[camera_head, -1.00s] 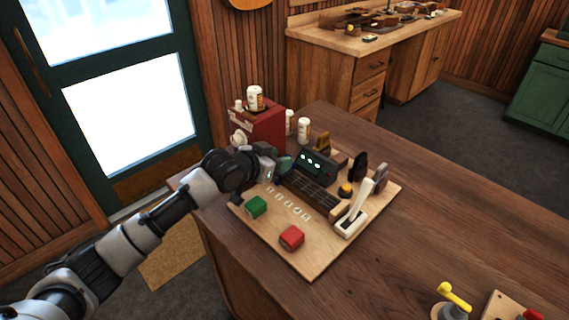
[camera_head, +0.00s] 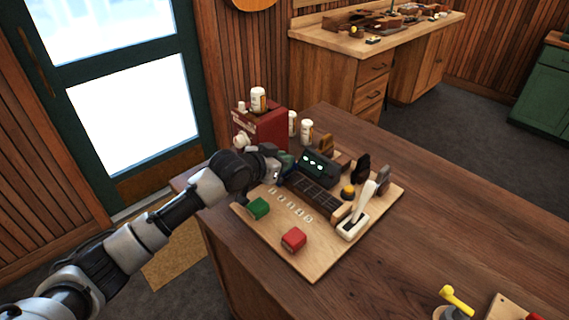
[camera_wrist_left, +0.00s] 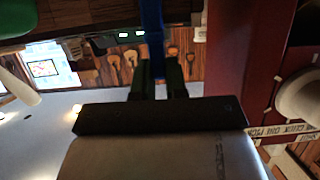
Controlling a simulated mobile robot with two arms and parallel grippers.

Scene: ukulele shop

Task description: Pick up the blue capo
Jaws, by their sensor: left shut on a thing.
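The blue capo (camera_wrist_left: 151,30) shows in the left wrist view as an upright blue strip, running up out of the picture from between my gripper's dark fingers. My left gripper (camera_wrist_left: 158,75) is shut on it. In the head view my left gripper (camera_head: 283,163) is at the back left of the wooden board, between the red box and the small dark display. The capo cannot be made out clearly in the head view, where the gripper and the things around it hide it. My right gripper is in neither view.
The wooden board (camera_head: 318,262) carries a green block (camera_head: 258,208), a red block (camera_head: 293,239), a dark display (camera_head: 319,165) and a white lever (camera_head: 362,205). The red box (camera_head: 270,128) with white bottles stands close behind my gripper. The table's right side (camera_head: 440,225) is largely clear.

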